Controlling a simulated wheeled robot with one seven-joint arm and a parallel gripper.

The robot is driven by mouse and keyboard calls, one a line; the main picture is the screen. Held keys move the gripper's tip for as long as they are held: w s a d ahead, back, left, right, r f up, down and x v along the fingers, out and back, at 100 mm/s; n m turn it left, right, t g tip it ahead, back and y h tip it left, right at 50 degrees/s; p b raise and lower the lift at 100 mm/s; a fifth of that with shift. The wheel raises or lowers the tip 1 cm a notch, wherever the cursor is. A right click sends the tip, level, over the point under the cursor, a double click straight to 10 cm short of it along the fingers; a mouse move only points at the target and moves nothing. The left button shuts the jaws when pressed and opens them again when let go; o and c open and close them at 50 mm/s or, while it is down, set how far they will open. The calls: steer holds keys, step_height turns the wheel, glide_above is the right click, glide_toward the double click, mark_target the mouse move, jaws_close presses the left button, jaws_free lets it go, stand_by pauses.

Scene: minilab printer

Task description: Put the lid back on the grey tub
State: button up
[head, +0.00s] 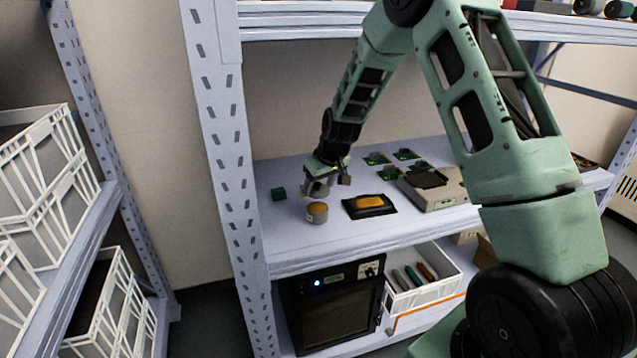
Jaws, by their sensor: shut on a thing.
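The small grey tub (317,217) stands upright near the left end of the middle shelf, with orange contents showing in its open top. My gripper (320,190) is just above and behind the tub, pointing down. It is shut on a grey piece that looks like the lid (317,187). The lid is small in the picture and partly hidden by the fingers, so its exact tilt is hard to tell. It appears held clear of the tub's rim.
A black tray with an orange pad (369,204) lies right of the tub. Several green circuit boards (389,173) and a grey box (436,188) are farther right. A shelf post (222,150) rises at left.

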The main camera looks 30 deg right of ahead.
steer(key=shift+f+b, duration=1.55)
steer(key=shift+f, duration=0.95)
steer(key=shift+f, duration=0.1)
stand_by(0.5)
steer(key=o, duration=1.3)
steer(key=shift+r+p, duration=2.6)
steer(key=shift+r, duration=0.9)
jaws_close()
